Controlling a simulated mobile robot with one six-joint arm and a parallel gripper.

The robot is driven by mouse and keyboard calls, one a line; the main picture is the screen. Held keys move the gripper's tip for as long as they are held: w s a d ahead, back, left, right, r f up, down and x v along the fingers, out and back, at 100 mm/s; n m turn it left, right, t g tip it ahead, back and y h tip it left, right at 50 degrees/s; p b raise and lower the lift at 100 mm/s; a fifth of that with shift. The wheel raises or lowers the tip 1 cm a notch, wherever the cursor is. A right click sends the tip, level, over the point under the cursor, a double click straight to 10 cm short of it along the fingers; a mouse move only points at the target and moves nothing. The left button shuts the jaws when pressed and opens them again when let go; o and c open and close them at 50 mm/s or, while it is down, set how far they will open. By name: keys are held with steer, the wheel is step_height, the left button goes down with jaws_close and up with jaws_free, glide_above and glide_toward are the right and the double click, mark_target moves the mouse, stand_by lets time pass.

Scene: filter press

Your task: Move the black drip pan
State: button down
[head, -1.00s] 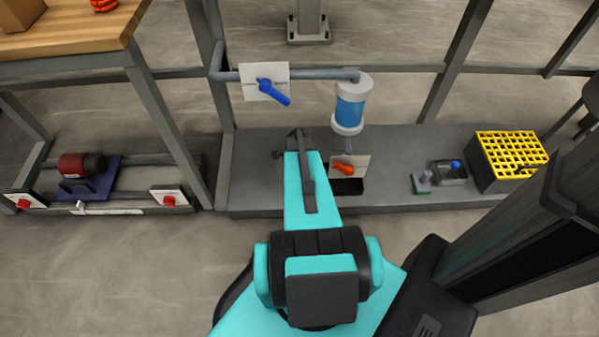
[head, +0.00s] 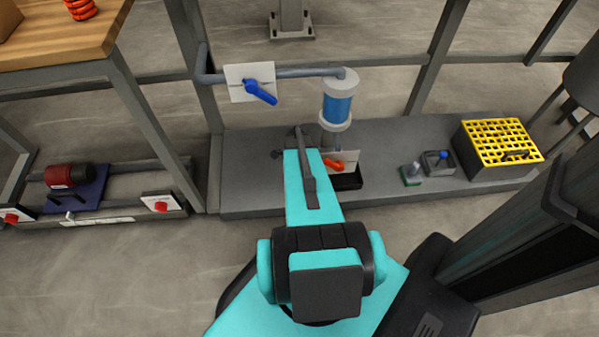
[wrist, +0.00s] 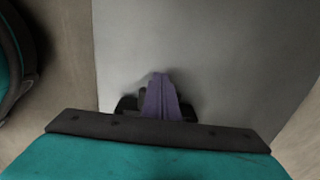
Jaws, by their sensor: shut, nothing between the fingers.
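The black drip pan (head: 347,182) sits on the grey plinth (head: 243,185), below the blue filter housing (head: 337,102). An orange-handled valve plate (head: 340,162) and my arm hide part of it. My gripper (head: 298,133) is over the plinth, to the left of the pan and apart from it, partly hidden by my own arm. In the wrist view my gripper (wrist: 160,82) is shut and empty above a plain grey surface. The pan does not show in the wrist view.
A blue-handled valve (head: 260,91) sits on the pipe above the plinth. A green-based part (head: 411,175), a small grey box (head: 438,163) and a yellow-grid crate (head: 500,143) stand to the right. A red motor (head: 68,175) is at the left. The plinth's left part is clear.

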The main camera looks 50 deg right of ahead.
step_height(320, 180, up, 10)
steer(key=p, duration=0.5)
stand_by(0.4)
